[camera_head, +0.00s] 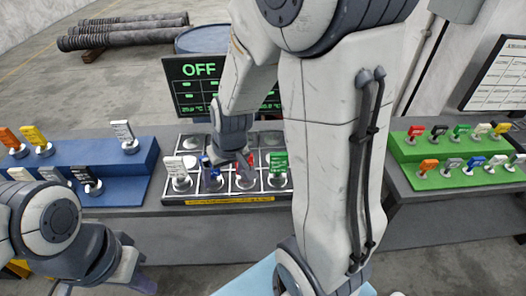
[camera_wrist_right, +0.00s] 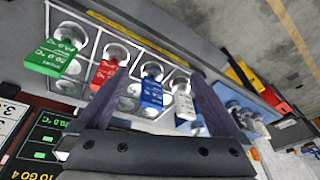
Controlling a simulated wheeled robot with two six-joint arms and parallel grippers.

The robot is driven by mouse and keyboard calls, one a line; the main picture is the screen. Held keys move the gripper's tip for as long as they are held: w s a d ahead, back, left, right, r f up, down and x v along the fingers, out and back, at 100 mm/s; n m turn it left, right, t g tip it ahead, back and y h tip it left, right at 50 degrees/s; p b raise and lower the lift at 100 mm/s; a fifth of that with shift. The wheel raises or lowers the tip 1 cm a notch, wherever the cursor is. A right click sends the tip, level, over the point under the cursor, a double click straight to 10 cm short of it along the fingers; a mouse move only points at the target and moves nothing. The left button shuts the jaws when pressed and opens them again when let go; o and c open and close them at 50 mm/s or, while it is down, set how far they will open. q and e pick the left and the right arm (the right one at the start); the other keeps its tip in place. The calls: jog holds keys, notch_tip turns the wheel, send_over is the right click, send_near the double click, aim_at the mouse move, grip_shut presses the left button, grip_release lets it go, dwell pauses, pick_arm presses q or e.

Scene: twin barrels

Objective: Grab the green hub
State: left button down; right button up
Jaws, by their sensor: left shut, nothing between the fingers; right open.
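The green hub (camera_head: 278,163) stands at the right end of the front row on the metal tray (camera_head: 225,199). In the right wrist view it (camera_wrist_right: 53,52) is at the upper left, upright on a round silver base. My right gripper (camera_head: 228,172) is open over the tray, left of the green hub. In the right wrist view its fingers (camera_wrist_right: 158,75) are on either side of the blue hub (camera_wrist_right: 152,92), with the red hub (camera_wrist_right: 104,73) between the left finger and the green hub. My left gripper (camera_head: 128,277) is shut and empty at the lower left, away from the tray.
A white hub (camera_head: 177,167) stands at the tray's left end. A dark screen (camera_head: 185,85) reading OFF stands behind the tray. A blue stand (camera_head: 147,155) with several hubs is left; a green stand (camera_head: 405,150) with several more is right. My right arm hides the middle.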

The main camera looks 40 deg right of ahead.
jog(key=w+d+m+h+p, duration=0.2)
jog(key=d+m, duration=0.1)
jog(key=d, duration=0.8)
jog(key=m, duration=0.2)
send_over(280, 155)
jog(key=s+a, duration=0.1)
jog(key=s, duration=0.1)
jog(key=f, duration=0.1)
jog(key=shift+t+h, duration=0.3)
jog(key=shift+h, duration=0.2)
jog(key=b+x, duration=0.2)
jog(key=x, duration=0.3)
jog(key=shift+s+f, duration=0.1)
jog(key=shift+w+f+b, duration=0.3)
jog(key=shift+f+b, duration=0.05)
jog(key=shift+f, duration=0.2)
jog(key=shift+p+x, duration=0.3)
jog(key=shift+x, duration=1.9)
pick_arm(q)
jog(key=shift+r, duration=0.6)
pick_arm(e)
jog(key=shift+w+r, duration=0.15)
jog(key=shift+w, duration=0.05)
grip_shut()
